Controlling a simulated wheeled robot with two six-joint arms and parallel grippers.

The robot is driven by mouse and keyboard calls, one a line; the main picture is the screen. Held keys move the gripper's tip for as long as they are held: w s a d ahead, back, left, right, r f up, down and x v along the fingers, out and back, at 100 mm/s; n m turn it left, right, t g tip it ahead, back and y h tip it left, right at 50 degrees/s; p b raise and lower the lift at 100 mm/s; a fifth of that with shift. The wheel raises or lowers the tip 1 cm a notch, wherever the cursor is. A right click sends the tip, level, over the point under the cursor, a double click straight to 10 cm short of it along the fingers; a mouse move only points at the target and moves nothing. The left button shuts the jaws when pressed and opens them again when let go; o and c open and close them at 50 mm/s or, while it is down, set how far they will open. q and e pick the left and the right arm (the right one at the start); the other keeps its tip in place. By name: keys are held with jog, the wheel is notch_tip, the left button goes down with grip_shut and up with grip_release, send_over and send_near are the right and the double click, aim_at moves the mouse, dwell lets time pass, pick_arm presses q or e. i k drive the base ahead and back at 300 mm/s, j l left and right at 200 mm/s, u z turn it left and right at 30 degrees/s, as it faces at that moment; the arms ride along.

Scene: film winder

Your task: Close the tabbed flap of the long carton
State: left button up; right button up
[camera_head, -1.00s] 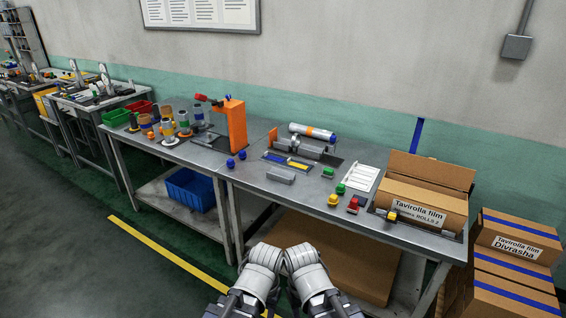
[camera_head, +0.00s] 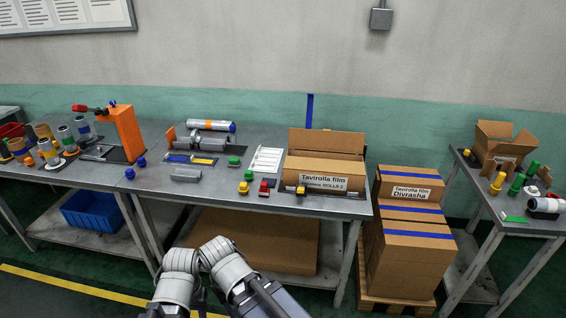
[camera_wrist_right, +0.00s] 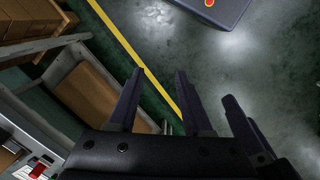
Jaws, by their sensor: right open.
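The long carton (camera_head: 318,184) sits at the right end of the main workbench, its label reading "Tavirolla film". A wide brown flap (camera_head: 328,143) stands raised along its back edge, leaning back a little. Any tabs on it are too small to tell. My right gripper (camera_wrist_right: 159,72) is open and empty in the right wrist view, over the floor in front of the bench. My two forearms show at the bottom of the head view, well short of the carton. My left gripper is not clearly seen.
Yellow (camera_head: 244,188) and red (camera_head: 264,187) buttons and a white rack (camera_head: 267,160) lie left of the carton. Stacked boxes (camera_head: 410,240) stand right of the bench. A side table holds an open carton (camera_head: 492,146). The floor in front is clear.

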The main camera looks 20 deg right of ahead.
aim_at(324, 140)
jog(key=i+l, duration=0.2)
jog(key=l, duration=0.25)
jog(key=i+l+z, duration=0.1)
jog(key=l, duration=0.3)
jog(key=i+l, duration=0.3)
jog(key=l+z, duration=0.05)
jog(key=l, duration=0.1)
